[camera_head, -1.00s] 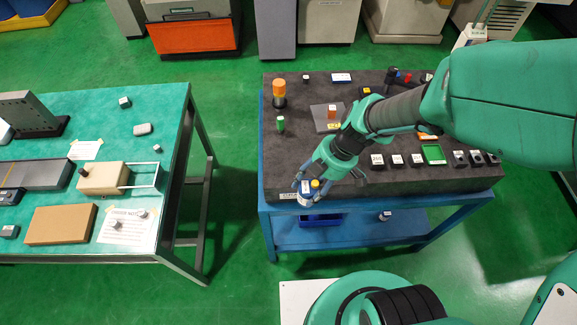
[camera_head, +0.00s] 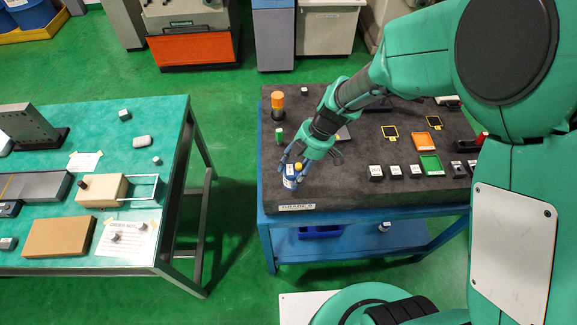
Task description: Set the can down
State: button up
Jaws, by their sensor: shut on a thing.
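Gripper and can are over the front left part of the dark tabletop (camera_head: 330,193) of the blue table. The can looks roughly upright. I cannot tell whether its base touches the tabletop. The fingers hide part of the can.
An orange-topped cylinder (camera_head: 278,102) and a green battery-like item (camera_head: 279,136) stand behind the gripper. The front left surface is clear. A teal table (camera_head: 60,190) stands left across a gap.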

aim_at(289, 166)
jog(key=shift+w+a+f, duration=0.1)
jog(key=shift+w+a, duration=0.2)
jog(key=shift+w, duration=0.6)
jog(key=shift+w+a, duration=0.25)
jog(key=shift+w, duration=0.65)
jog(key=shift+w+a+f, duration=0.1)
jog(key=shift+w+f, duration=0.1)
jog(key=shift+f, duration=0.7)
jog(key=shift+w+f, duration=0.2)
jog(key=shift+f, duration=0.7)
jog(key=shift+f, duration=0.15)
jog(key=o, duration=1.4)
